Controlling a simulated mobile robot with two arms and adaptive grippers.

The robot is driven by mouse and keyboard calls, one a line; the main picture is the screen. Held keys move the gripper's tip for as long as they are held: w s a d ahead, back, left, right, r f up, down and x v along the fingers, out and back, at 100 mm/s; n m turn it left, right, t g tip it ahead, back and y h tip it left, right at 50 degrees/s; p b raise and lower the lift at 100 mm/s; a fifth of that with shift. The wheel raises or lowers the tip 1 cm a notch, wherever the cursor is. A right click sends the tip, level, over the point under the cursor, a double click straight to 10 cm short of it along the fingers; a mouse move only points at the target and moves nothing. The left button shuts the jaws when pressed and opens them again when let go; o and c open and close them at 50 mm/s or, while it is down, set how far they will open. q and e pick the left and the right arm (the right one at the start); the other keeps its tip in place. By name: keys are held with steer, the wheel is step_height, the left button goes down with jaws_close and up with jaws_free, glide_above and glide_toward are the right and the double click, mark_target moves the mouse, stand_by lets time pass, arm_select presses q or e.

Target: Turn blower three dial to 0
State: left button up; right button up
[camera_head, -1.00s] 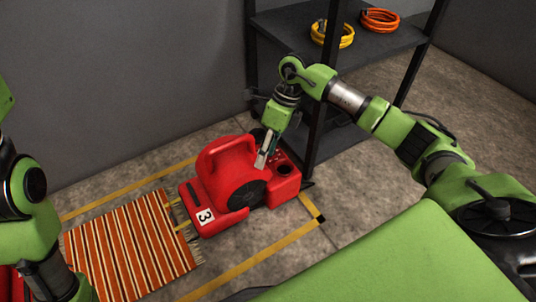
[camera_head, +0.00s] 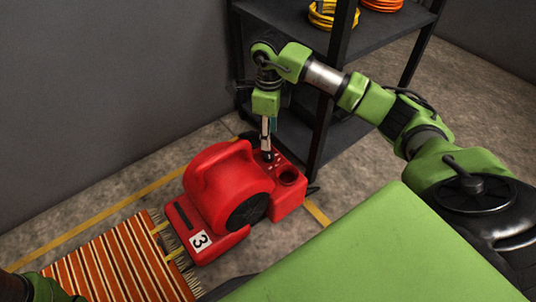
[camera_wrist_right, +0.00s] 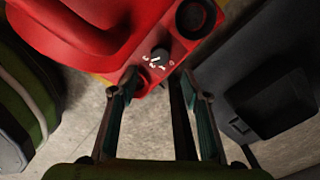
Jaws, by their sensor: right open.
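The red blower (camera_head: 220,185) with a "3" label (camera_head: 200,240) stands on the floor beside the rug. Its control panel is on the end near the shelf. In the right wrist view, a small dark dial (camera_wrist_right: 160,53) with white marks around it sits on the red panel, just beyond my fingertips. My right gripper (camera_head: 268,152) points down over the panel; its open fingers (camera_wrist_right: 160,88) also show in the right wrist view, with nothing seen between them. I cannot tell the dial's setting. Part of my left arm shows at the lower left, but its gripper is out of view.
A dark shelf (camera_head: 385,50) stands close behind the blower, with coiled yellow (camera_head: 328,14) and orange hoses on top. A dark round opening (camera_head: 288,176) is on the blower near the panel. A striped rug (camera_head: 120,262) lies at left. Yellow tape marks the floor.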

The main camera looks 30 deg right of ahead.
mark_target(269, 154)
step_height(269, 154, down, 9)
steer(key=b, duration=0.4)
steer(key=shift+r+b, duration=0.1)
steer(key=shift+b, duration=0.3)
steer(key=shift+c, duration=0.4)
steer(key=c, duration=1)
